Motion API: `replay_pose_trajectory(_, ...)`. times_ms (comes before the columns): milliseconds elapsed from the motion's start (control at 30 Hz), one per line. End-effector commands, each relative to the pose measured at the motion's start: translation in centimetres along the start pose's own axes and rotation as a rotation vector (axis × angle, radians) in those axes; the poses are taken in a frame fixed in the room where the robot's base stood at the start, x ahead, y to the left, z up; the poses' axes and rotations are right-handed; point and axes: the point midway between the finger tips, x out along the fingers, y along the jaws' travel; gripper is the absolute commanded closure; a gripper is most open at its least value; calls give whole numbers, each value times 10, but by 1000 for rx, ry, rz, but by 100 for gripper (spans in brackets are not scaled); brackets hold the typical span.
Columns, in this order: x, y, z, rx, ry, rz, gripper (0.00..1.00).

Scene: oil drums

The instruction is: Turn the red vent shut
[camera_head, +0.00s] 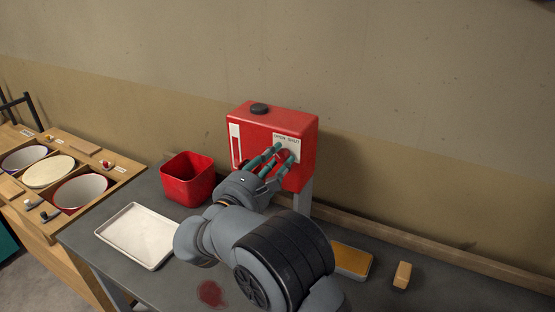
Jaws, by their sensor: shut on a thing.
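The red vent box (303,122) stands on a grey post at the back of the table, against the wall. It has a black cap (259,108) on top, a white strip on the left of its front and a white label (287,141) reading OPEN and SHUT. Below the label is a small red knob (284,155), partly hidden by my fingers. My gripper (277,155) reaches up to the box's front, its green-grey fingers closed around the knob. Which way the knob points cannot be made out.
A red open bin (187,165) stands left of the box, with a white tray (116,232) in front. A dark red stain (211,293) marks the table. A wooden rack with bowls is at the left.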

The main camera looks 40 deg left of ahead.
Motion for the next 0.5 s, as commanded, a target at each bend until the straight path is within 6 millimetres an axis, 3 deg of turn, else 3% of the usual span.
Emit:
replay_pose_trajectory(133, 1, -1, 3, 6, -4, -4, 98)
replay_pose_trajectory(500, 2, -3, 0, 77, -6, -5, 99)
